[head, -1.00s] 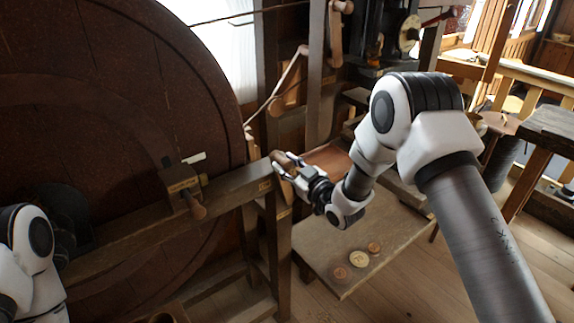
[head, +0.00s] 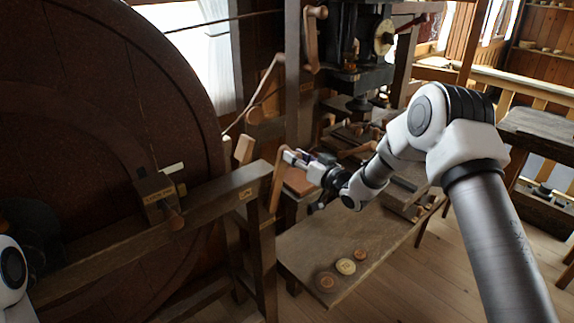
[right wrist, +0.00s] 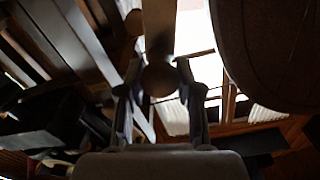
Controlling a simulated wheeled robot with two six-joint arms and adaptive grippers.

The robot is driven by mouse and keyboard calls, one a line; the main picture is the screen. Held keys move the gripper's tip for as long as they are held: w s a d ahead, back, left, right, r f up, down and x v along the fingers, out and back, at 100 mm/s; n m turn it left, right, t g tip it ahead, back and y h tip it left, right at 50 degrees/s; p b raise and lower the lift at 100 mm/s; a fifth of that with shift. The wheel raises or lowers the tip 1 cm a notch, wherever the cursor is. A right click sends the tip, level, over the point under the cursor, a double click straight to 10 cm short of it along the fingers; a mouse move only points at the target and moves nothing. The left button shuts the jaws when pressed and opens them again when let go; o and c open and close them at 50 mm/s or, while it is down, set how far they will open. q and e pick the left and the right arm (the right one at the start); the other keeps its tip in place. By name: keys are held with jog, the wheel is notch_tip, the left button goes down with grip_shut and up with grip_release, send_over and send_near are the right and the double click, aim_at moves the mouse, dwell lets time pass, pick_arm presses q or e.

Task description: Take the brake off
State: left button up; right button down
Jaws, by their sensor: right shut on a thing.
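The brake lever (head: 277,180) is a slim wooden handle at the right end of a dark beam with a small label plate. It stands nearly upright, its top leaning slightly right. My right gripper (head: 289,157) is shut on its upper end. In the right wrist view, the lever's round end (right wrist: 160,78) sits between the two fingers (right wrist: 160,95). A big dark brown wheel (head: 90,110) fills the left of the head view. My left gripper is out of view; only a bit of that arm shows.
The dark beam (head: 110,240) crosses before the wheel and carries a labelled wooden block (head: 158,193) with a peg. A low bench (head: 315,245) with several round discs stands below my right arm. Another wooden crank handle (head: 312,40) hangs on a post above.

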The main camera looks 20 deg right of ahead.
jog(key=shift+w+d+f, duration=0.2)
jog(key=shift+w+d, duration=0.05)
jog(key=shift+d, duration=0.5)
jog(key=c, duration=0.7)
grip_release()
jog(key=shift+c, duration=0.2)
jog(key=shift+d+f, duration=0.15)
jog(key=v, duration=1.2)
